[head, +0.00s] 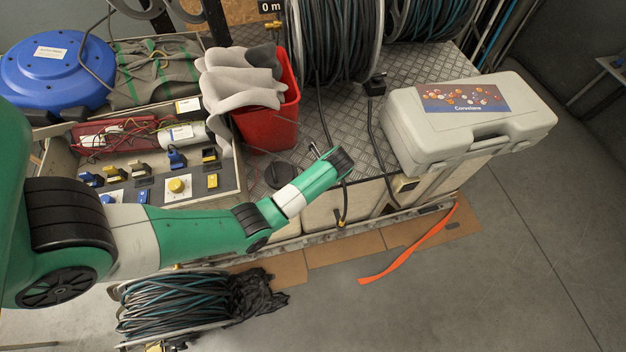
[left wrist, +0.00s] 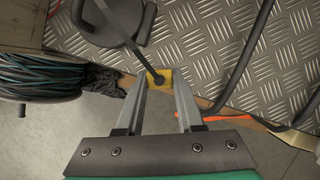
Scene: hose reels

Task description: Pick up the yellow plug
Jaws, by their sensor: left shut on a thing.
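The yellow plug (left wrist: 167,75) sits between the fingertips of my left gripper (left wrist: 160,82) in the left wrist view. My left gripper is shut on it. A black cable (left wrist: 122,35) runs from the plug up and left. In the head view, my left arm (head: 300,192) reaches over the front edge of the metal deck. The plug shows small and dark yellow (head: 341,222) below the arm's end, at that edge; the fingers are hard to make out there. My right gripper is in neither view.
A red bin (head: 268,118) with grey gloves stands behind the arm. A pale case (head: 465,120) is on the right of the deck. A black plug (head: 375,86) on another cable stands near the large reel (head: 335,40).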

